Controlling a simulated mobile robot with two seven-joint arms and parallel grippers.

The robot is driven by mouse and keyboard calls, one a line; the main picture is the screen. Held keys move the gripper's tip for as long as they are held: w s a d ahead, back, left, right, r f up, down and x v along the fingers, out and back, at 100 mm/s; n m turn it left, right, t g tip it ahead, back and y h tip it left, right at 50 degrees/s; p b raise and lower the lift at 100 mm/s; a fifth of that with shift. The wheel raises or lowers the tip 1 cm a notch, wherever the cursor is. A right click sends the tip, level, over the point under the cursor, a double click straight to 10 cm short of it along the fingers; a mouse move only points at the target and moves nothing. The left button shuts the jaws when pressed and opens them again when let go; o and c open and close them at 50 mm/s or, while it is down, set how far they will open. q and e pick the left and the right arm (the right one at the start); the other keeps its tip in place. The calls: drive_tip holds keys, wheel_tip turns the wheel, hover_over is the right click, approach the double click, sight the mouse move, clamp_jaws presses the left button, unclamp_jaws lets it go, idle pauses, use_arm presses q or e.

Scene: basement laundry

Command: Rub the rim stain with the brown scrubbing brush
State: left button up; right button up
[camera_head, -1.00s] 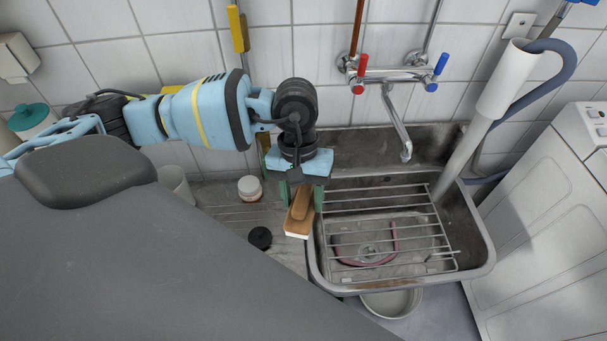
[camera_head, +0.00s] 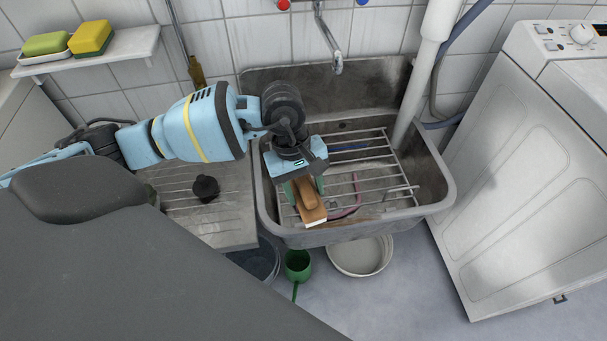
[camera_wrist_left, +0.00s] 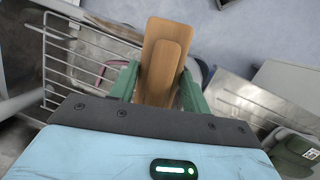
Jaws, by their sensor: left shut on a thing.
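The brown scrubbing brush (camera_head: 312,206) is held in my left gripper (camera_head: 304,187), above the front left part of the sink (camera_head: 433,206). Its pale bristle edge faces down near the front rim; I cannot tell whether it touches. The left wrist view shows the brush's wooden back (camera_wrist_left: 165,62) between the green fingers of my left gripper (camera_wrist_left: 158,85). A brownish rim stain (camera_head: 365,218) shows on the front rim, just right of the brush. My right gripper is not in view.
A wire rack (camera_head: 375,188) spans the sink. The tap (camera_head: 328,40) hangs behind and a grey-white pipe (camera_head: 412,95) stands at the right. A washing machine (camera_head: 520,170) is further right. A white basin (camera_head: 360,256) and green can (camera_head: 298,264) are below.

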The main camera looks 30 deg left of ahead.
use_arm(q)
drive_tip(key=shift+w+d+f, duration=0.15)
drive_tip(key=shift+d+f, duration=0.2)
drive_tip(key=shift+d, duration=0.05)
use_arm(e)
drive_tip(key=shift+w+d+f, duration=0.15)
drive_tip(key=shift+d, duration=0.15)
